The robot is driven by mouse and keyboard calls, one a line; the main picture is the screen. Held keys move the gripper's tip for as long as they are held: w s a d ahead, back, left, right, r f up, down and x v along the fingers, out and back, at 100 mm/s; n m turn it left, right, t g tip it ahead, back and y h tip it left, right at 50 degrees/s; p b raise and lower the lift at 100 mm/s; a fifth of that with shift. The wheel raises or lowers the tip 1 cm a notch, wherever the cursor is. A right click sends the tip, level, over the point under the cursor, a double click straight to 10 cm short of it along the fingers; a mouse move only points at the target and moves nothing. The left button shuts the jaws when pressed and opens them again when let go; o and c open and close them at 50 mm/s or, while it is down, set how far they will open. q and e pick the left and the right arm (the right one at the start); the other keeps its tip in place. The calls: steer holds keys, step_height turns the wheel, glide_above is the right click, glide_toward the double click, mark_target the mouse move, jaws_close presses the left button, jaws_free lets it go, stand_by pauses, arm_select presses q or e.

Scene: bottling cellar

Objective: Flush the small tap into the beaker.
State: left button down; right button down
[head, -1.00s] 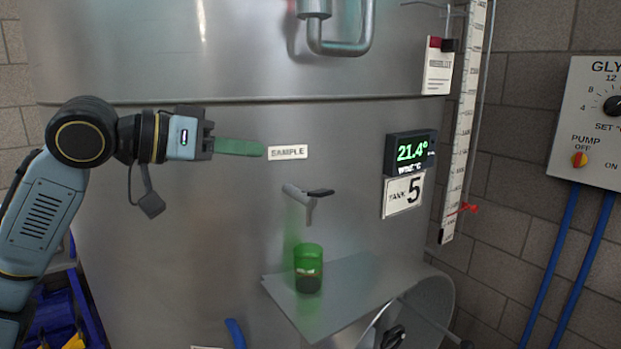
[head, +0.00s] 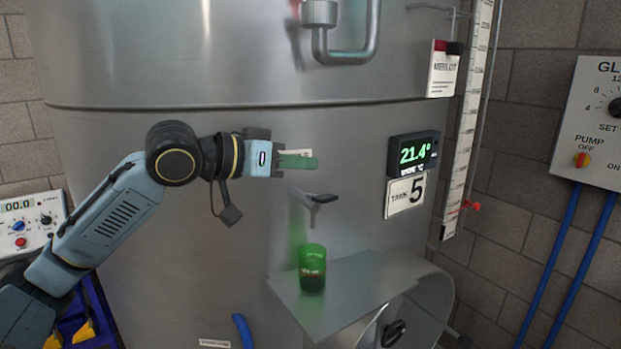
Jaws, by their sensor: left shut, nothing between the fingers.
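The small tap (head: 302,197) sticks out of the steel tank wall, with its dark lever pointing right. The green beaker (head: 312,258) stands upright on the metal shelf (head: 348,285) below the tap, with dark red liquid in its bottom. My left gripper (head: 316,163) is shut and empty. Its green fingers show just above the tap in the picture, apart from the lever, and partly cover the sample label (head: 300,152). My right gripper is out of view.
The steel tank (head: 200,250) fills the middle. A temperature display (head: 413,153) and a tank 5 sign (head: 404,196) are to the right, by a level scale (head: 467,130). A round hatch (head: 430,305) with a dark knob is below the shelf. A bent pipe (head: 345,57) is above.

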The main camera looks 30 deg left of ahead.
mark_target(319, 197)
arm_select(q)
steer(key=shift+w+d+f, duration=0.15)
steer(key=shift+d+f, duration=0.1)
steer(key=shift+f, duration=0.45)
steer(key=shift+w+d+f, duration=0.1)
steer(key=shift+d+f, duration=0.2)
steer(key=shift+f, duration=0.45)
steer(key=shift+w+d+f, duration=0.15)
steer(key=shift+d+f, duration=0.1)
steer(key=shift+f, duration=0.45)
